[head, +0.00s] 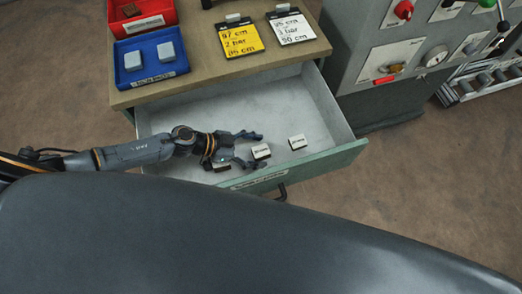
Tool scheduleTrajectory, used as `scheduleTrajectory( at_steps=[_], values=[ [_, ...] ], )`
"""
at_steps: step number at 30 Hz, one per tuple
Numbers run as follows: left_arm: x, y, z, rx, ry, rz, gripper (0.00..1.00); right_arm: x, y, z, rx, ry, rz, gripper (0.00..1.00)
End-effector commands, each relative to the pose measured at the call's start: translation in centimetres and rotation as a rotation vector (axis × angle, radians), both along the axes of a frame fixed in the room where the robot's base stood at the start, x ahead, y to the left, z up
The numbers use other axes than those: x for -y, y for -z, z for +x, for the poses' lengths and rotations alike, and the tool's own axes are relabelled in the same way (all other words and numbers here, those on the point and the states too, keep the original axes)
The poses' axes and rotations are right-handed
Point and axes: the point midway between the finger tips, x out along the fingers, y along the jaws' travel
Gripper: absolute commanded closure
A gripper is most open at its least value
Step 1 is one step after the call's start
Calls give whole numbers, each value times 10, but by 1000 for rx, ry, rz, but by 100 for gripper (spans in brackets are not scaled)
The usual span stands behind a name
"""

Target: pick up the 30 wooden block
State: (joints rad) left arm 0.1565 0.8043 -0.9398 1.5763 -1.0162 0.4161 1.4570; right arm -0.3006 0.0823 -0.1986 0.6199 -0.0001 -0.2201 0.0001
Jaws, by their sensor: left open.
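Small blocks with pale labelled tops lie in the open drawer (190,118). One block (261,152) is right at my left gripper's fingertips, and another block (297,142) lies to its right, apart from the gripper. A third block (222,168) is partly hidden under the gripper. The labels are too small to read, so I cannot tell which one is the 30 block. My left gripper (256,149) is open over the drawer, its fingers pointing right. I cannot tell whether it touches the nearest block. My right gripper is not in view.
The drawer's green front (330,158) and side walls bound the space around the blocks. On the cabinet top stand a blue tray (151,79) with two grey blocks, a red tray (140,32), a yellow card (230,38) and a white card (291,28). A grey control panel (365,45) stands at right.

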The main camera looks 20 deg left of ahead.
Motion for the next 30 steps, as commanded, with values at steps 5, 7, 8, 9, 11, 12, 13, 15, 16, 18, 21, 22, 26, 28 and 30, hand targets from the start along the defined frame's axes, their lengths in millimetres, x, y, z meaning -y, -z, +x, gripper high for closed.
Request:
scheduleTrajectory(
  at_steps=[5, 7, 8, 9, 11, 12, 13, 15, 16, 18, 21, 22, 26, 28, 30],
  values=[
    [0, 0, 0, 0, 0, 1, 38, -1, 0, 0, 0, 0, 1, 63],
    [0, 0, 0, 0, 0, 0, 52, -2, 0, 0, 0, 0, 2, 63],
    [-1, 0, 0, 0, 0, 0, 58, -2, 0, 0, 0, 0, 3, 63],
    [-1, 0, 0, 0, 0, 0, 66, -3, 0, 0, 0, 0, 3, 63],
    [-1, 0, 0, 0, 0, 1, 78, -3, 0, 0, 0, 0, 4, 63],
    [-1, 0, 0, 0, 0, 1, 86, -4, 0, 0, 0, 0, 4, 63],
    [-1, 0, 0, 0, 0, 1, 93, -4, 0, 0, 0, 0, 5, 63],
    [-1, 0, -1, 0, 0, 1, 94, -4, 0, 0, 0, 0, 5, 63],
    [-1, 0, 0, 0, 0, 1, 94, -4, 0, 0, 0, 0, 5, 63],
    [-1, 0, -1, 0, 0, 1, 94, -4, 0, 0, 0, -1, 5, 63],
    [-1, 0, -1, 0, 0, 1, 94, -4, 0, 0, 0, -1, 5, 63],
    [-1, -2, 0, 0, 0, 1, 94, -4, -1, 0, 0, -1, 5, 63],
    [-1, -17, 0, 4, 2, 3, 94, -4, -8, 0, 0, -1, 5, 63],
    [-1, -31, 0, 4, 4, 3, 94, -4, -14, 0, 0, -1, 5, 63],
    [-1, -47, 1, 5, 4, 2, 94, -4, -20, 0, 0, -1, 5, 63]
  ],
)
